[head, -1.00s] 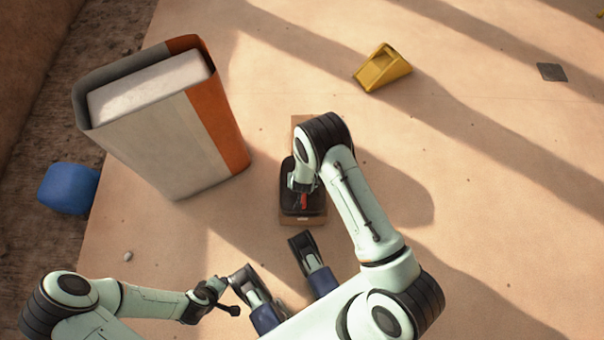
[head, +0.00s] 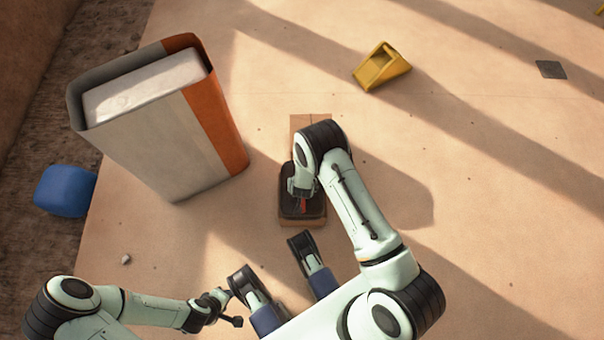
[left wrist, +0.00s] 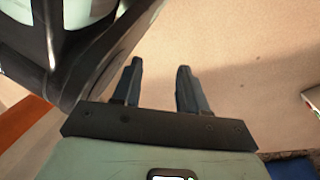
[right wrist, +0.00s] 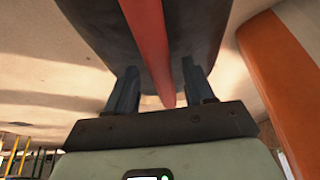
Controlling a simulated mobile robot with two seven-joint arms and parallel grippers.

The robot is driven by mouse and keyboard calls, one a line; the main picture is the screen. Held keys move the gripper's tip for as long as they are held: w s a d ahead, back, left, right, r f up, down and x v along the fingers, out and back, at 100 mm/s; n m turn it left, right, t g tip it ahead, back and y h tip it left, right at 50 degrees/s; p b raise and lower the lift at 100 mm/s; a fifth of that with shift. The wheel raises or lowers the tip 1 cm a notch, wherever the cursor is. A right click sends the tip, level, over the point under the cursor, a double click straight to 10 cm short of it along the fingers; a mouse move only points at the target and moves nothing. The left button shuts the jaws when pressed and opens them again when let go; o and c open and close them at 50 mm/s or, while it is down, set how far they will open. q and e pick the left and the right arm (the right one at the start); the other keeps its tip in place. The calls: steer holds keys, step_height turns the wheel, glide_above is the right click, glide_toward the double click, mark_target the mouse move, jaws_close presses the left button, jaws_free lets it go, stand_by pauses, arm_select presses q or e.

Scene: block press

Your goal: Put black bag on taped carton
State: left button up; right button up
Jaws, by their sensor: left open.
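The taped carton (head: 311,123) lies flat on the sandy ground in the middle of the head view. The black bag (head: 313,207), with a red strap, rests on it and covers its middle; carton shows beyond and in front. My right gripper (head: 301,190) is low over the bag, its fingers partly hidden by my arm. In the right wrist view the bag (right wrist: 90,25) is very close, and the open fingers (right wrist: 159,66) stand apart either side of the red strap. My left gripper (left wrist: 160,64) is open and empty, low at the left in the head view (head: 228,308).
A large grey and orange book-like block (head: 150,140) stands left of the carton. A yellow wedge (head: 382,67) lies at the back, a dark flat plate (head: 551,69) farther right. A blue block (head: 65,190) is at the left edge. The ground right of the carton is clear.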

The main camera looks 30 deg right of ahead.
steer(key=p+v, duration=0.5)
steer(key=v, duration=0.7)
arm_select(q)
steer(key=w+d+r+t, duration=0.1)
steer(key=w+d+r, duration=0.1)
steer(key=w+r, duration=0.3)
step_height(320, 180, up, 2)
steer(key=shift+m+t, duration=0.3)
steer(key=shift+t, duration=0.1)
arm_select(e)
steer(key=s+a+y, duration=0.1)
steer(key=s+y, duration=0.1)
steer(key=s, duration=0.4)
steer(key=s+a+n+g+y, duration=0.1)
steer(key=s+a+y, duration=0.1)
steer(key=s, duration=0.4)
steer(key=shift+s+a+y, duration=0.2)
steer(key=shift+a+y, duration=0.1)
arm_select(q)
steer(key=shift+s+r, duration=0.1)
